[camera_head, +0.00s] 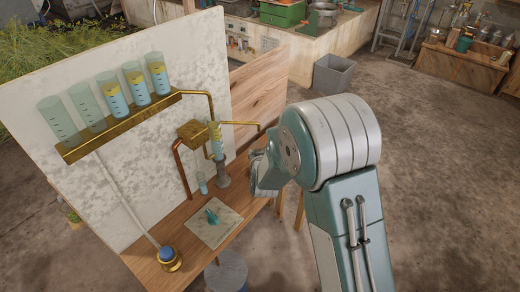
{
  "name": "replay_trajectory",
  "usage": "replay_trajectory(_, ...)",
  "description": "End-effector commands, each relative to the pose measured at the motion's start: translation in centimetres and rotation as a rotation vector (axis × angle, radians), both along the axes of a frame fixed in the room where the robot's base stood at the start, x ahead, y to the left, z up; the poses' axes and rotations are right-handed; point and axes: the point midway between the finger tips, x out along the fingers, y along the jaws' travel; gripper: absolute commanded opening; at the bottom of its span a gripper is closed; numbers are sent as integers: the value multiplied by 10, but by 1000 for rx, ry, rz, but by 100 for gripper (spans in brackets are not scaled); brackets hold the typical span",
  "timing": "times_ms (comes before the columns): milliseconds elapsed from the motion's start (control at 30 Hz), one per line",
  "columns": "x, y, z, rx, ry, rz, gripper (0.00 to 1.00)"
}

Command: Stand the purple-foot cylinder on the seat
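Several clear graduated cylinders stand in a row on a sloping brass rack (118,124) against the pale board. Another cylinder (216,140) with yellow and blue layers is upright on a grey stand (223,175) on the bench. I cannot make out a purple foot on any cylinder, nor tell which part is the seat. My gripper (262,178) is right of the grey stand, apart from it in the picture. Its fingers are mostly hidden by my arm.
A small glass (202,183) stands left of the grey stand. A pale square plate (203,232) with a teal item lies on the wooden bench (140,266). Brass and copper pipes run above.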

Motion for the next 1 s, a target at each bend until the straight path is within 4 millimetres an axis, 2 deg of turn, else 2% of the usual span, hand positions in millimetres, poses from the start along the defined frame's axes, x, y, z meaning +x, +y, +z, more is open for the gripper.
replay_trajectory(367, -1, -1, -5, 1, -2, -1, 0)
replay_trajectory(400, -1, -1, -5, 1, -2, -1, 57)
replay_trajectory(467, -1, 0, -5, 1, -2, -1, 82)
replay_trajectory(900, 0, 0, -2, 1, -3, -1, 82)
replay_trajectory(1000, -10, -1, 2, 1, -2, 0, 82)
